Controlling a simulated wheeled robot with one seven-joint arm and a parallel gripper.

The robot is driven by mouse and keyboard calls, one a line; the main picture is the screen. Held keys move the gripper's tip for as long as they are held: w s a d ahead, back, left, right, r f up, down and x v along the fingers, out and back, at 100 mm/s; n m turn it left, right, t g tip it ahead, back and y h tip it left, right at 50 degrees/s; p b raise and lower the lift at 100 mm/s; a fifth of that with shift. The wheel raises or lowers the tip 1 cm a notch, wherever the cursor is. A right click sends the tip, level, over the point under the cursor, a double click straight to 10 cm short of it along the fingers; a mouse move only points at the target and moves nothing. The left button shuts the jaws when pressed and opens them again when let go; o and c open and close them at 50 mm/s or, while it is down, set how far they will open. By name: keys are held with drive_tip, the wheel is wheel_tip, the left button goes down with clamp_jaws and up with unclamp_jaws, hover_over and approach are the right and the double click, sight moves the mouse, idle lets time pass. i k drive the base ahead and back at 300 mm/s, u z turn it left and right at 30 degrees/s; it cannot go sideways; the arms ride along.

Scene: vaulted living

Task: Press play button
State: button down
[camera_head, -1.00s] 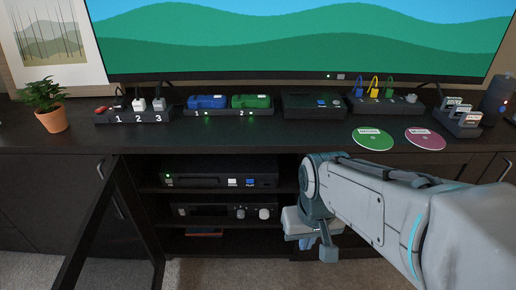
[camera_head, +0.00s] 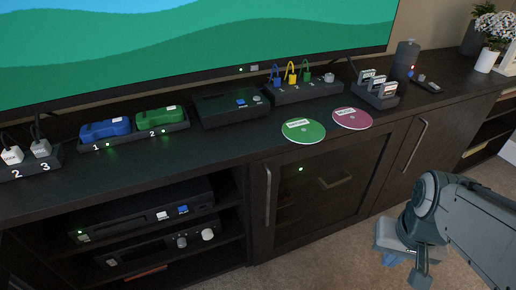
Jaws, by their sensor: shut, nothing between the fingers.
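A black player (camera_head: 125,220) sits on the upper shelf of the open cabinet at lower left. Its front has a blue button (camera_head: 183,209), with lettering too small to read here, and a white button (camera_head: 162,215) to its left. A green light glows at the player's left end. My gripper (camera_head: 405,268) is at the lower right, in front of the cabinet and over the carpet, well to the right of the player. It is shut, empty and touching nothing; its fingertips are small and partly hidden in this view.
A second unit (camera_head: 150,250) with knobs sits below the player. A glass door (camera_head: 325,185) closes the middle bay. On top are a black box (camera_head: 230,108) with another blue button, a green disc (camera_head: 303,131), a magenta disc (camera_head: 352,118) and docked controllers. Carpet in front is clear.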

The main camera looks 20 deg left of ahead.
sight(183, 208)
drive_tip(key=z, duration=0.25)
drive_tip(key=k, duration=0.9)
drive_tip(key=u, duration=1.05)
drive_tip(key=i, duration=0.5)
drive_tip(key=u, duration=0.05)
